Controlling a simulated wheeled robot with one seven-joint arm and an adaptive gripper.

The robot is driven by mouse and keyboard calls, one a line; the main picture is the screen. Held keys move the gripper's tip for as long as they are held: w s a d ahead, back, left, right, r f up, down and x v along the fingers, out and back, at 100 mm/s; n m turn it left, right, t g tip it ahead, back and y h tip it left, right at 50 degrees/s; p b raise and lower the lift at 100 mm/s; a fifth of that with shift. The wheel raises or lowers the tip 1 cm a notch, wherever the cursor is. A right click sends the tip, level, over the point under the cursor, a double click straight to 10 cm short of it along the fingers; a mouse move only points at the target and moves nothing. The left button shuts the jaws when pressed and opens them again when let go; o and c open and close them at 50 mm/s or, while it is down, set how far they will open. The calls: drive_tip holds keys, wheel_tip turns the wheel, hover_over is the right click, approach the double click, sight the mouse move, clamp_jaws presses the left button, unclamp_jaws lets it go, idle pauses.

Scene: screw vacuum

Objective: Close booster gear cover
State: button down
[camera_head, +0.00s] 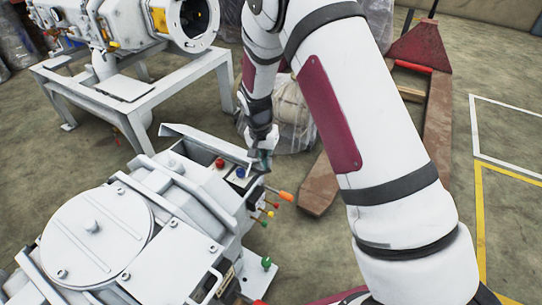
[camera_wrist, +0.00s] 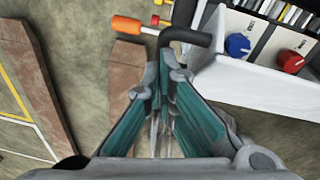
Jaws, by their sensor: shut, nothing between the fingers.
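The booster gear box is part of the white machine (camera_head: 130,215) in the head view. A raised white flap (camera_head: 203,138), which looks like the cover, stands along its far edge, so the compartment with a red and a blue knob is exposed. In the wrist view a white panel (camera_wrist: 262,92), probably this flap, lies beside the blue knob (camera_wrist: 238,45) and red knob (camera_wrist: 290,62). My gripper (camera_head: 262,166) is at the flap's right end; its teal fingers (camera_wrist: 172,75) are shut and empty. I cannot tell whether they touch the flap.
Another white machine (camera_head: 120,60) stands behind.

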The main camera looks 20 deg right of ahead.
drive_tip(key=s+a+f, duration=0.4)
drive_tip(key=f, duration=0.1)
drive_tip(key=shift+s+a+f, duration=0.15)
drive_tip(key=shift+s+a, duration=0.15)
drive_tip(key=shift+s, duration=0.05)
idle(0.4)
idle(0.3)
drive_tip(key=s+a+r+p, duration=0.5)
drive_tip(key=a+r, duration=0.1)
drive_tip(key=a, duration=0.2)
drive_tip(key=shift+s+r, duration=0.15)
drive_tip(key=shift+s, duration=0.25)
